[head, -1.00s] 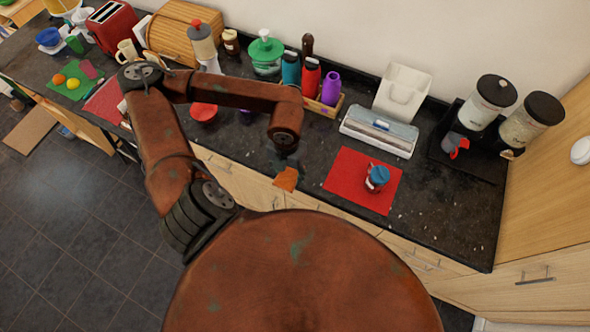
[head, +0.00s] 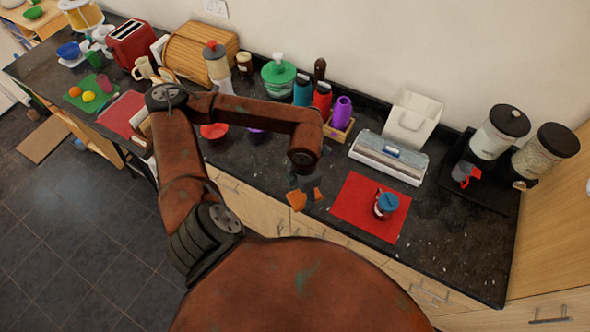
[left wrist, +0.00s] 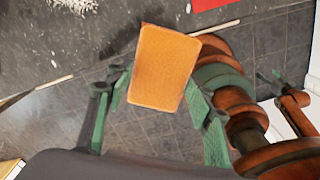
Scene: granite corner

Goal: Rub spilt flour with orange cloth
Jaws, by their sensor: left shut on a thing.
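The orange cloth, a flat rounded rectangle, is pinched between the green fingers of my left gripper (left wrist: 160,82). The cloth (left wrist: 164,66) is seen broadside in the left wrist view. In the head view, my left gripper (head: 306,193) is over the front edge of the counter, left of the red mat, with orange cloth (head: 297,201) showing at it. White spilt flour (left wrist: 75,5) lies on the dark counter at the upper left of the left wrist view, apart from the cloth. An arm of mine with a small dark gripper (left wrist: 272,82) shows at the right there; its jaws are unclear.
A red mat (head: 352,208) with a blue-lidded jar (head: 386,204) lies right of my left gripper. Behind are a boxed roll dispenser (head: 388,157), bottles (head: 322,98) and a green-lidded jar (head: 279,76). Large canisters (head: 500,133) stand at the right. Counter right of the mat is mostly clear.

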